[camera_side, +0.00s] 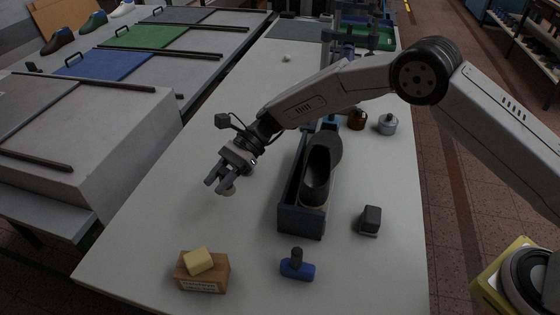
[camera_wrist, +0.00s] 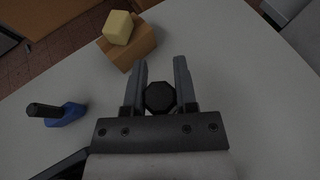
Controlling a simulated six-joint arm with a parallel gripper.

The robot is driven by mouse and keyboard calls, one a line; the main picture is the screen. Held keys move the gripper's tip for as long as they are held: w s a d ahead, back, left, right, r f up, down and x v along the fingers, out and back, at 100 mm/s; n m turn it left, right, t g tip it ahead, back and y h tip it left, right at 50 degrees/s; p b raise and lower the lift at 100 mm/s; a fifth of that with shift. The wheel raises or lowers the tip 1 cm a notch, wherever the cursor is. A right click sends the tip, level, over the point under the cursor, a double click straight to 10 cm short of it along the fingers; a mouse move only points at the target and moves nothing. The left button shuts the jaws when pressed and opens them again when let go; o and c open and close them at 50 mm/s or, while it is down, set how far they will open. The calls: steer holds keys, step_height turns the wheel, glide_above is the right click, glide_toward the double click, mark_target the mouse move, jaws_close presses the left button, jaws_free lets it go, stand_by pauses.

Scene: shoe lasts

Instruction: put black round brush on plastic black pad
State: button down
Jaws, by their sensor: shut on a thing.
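My gripper (camera_side: 216,186) is over the left part of the pale table, fingers pointing down. It is shut on the black round brush (camera_wrist: 159,97), whose dark faceted top sits between the fingers in the wrist view. In the side view the brush's pale round underside (camera_side: 230,190) shows below the fingers, close to the table; I cannot tell whether it touches. A small dark block (camera_side: 371,219) with a paler base stands right of the shoe box; it may be the plastic black pad, but I cannot be sure. My gripper (camera_wrist: 160,68) is well left of it.
A long dark box (camera_side: 302,222) holding a black shoe last (camera_side: 318,172) stands between my gripper and the dark block. A wooden block (camera_side: 203,275) with a yellow sponge (camera_side: 199,260) and a blue black-handled tool (camera_side: 297,268) lie in front. Two small jars stand behind.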

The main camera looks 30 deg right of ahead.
step_height(320, 180, up, 8)
steer(key=m+t, duration=0.4)
glide_above(368, 217)
steer(key=shift+y, duration=0.3)
steer(key=shift+a+f, duration=0.1)
steer(key=shift+f, duration=2.55)
steer(key=shift+f, duration=0.1)
steer(key=shift+f, duration=2.1)
steer(key=shift+f, duration=0.15)
steer(key=shift+f, duration=1.65)
